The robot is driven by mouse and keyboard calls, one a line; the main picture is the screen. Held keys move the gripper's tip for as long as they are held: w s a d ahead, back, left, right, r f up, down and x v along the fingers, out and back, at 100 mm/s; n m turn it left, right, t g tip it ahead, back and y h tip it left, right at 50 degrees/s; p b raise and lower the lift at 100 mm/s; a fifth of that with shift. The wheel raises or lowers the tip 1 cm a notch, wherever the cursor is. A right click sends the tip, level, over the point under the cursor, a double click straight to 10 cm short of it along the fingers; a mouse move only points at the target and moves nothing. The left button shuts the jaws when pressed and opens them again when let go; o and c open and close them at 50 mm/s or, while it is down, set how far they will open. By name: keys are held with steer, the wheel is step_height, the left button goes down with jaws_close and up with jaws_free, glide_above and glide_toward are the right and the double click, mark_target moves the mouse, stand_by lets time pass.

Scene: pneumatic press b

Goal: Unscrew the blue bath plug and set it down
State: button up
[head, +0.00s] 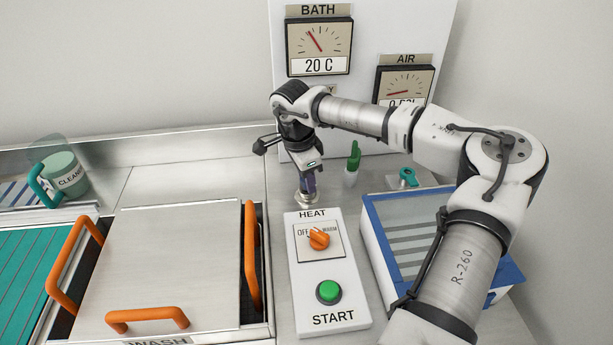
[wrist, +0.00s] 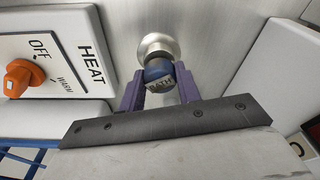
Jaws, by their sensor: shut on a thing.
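In the head view my gripper (head: 309,184) points down over the metal fitting (head: 307,199) behind the HEAT panel. The plug itself is mostly hidden by the fingers there. I cannot tell whether its thread is still engaged.
The HEAT panel (head: 303,279) with an orange knob (head: 319,239) and a green START button (head: 328,291) stands just in front. A green lever (head: 353,156) and a blue-edged box (head: 400,232) are at right. The wash lid (head: 165,262) with orange handles is at left.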

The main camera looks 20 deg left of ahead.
steer(key=o, duration=0.6)
steer(key=shift+c, duration=0.2)
steer(key=shift+m, duration=0.9)
steer(key=shift+b, duration=0.3)
steer(key=shift+m, duration=0.8)
steer(key=shift+m+g+h+b, duration=0.3)
steer(key=shift+m, duration=0.6)
